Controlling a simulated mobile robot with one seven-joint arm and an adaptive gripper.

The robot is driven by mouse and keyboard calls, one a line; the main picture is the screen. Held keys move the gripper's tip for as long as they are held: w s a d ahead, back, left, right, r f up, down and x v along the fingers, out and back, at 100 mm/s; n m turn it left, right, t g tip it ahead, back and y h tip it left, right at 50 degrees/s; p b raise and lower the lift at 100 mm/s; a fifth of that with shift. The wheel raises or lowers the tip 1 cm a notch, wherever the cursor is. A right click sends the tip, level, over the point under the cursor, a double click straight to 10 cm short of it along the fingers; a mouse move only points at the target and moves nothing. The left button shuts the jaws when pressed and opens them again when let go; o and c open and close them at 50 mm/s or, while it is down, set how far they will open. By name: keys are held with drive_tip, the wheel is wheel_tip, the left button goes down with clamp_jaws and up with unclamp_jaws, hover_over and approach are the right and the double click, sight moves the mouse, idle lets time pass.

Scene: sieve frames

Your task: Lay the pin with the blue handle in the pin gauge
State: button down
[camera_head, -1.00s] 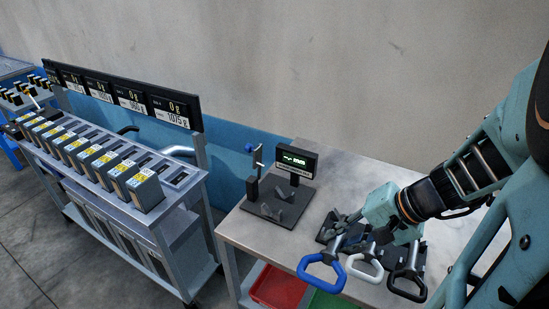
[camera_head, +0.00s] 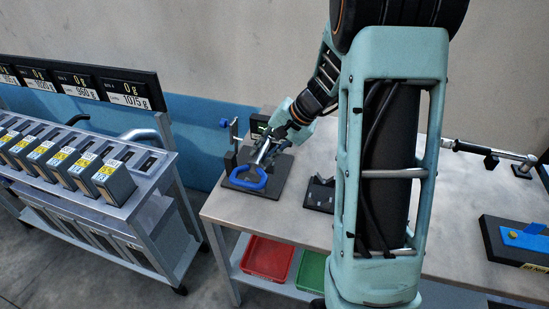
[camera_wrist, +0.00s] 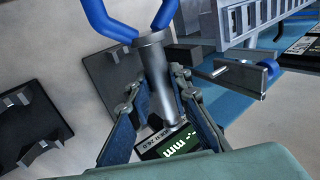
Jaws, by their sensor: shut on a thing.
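My gripper (camera_head: 268,147) is shut on the metal shaft of the pin with the blue handle (camera_head: 247,180). In the wrist view the shaft (camera_wrist: 156,66) lies between both fingers (camera_wrist: 159,84), with the blue loop handle at the top edge. The pin is over the pin gauge, whose dark base plate (camera_head: 231,184) shows around the handle. The gauge's display (camera_wrist: 178,146) shows dashes and "mm", partly hidden by the pin and gripper. I cannot tell whether the shaft touches the gauge's rests.
The dark pin rack (camera_head: 320,196) is right of the gauge, partly hidden behind my arm. The gauge's post with a blue knob (camera_head: 224,122) stands behind. Red (camera_head: 268,258) and green (camera_head: 311,272) bins sit under the table. A trolley of boxes (camera_head: 110,180) is at left.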

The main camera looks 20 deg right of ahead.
drive_tip(key=shift+w+a+f, duration=0.2)
drive_tip(key=shift+w+a, duration=0.2)
drive_tip(key=shift+w, duration=0.15)
drive_tip(key=shift+f+b, duration=1.45)
drive_tip(key=shift+f, duration=1.05)
wheel_tip(320, 180, down, 4)
drive_tip(key=b, duration=0.4)
drive_tip(key=c, duration=1.8)
unclamp_jaws()
drive_tip(key=shift+o, duration=0.6)
drive_tip(key=shift+s+f, duration=0.1)
drive_tip(key=shift+f, duration=0.05)
drive_tip(key=shift+d, duration=0.1)
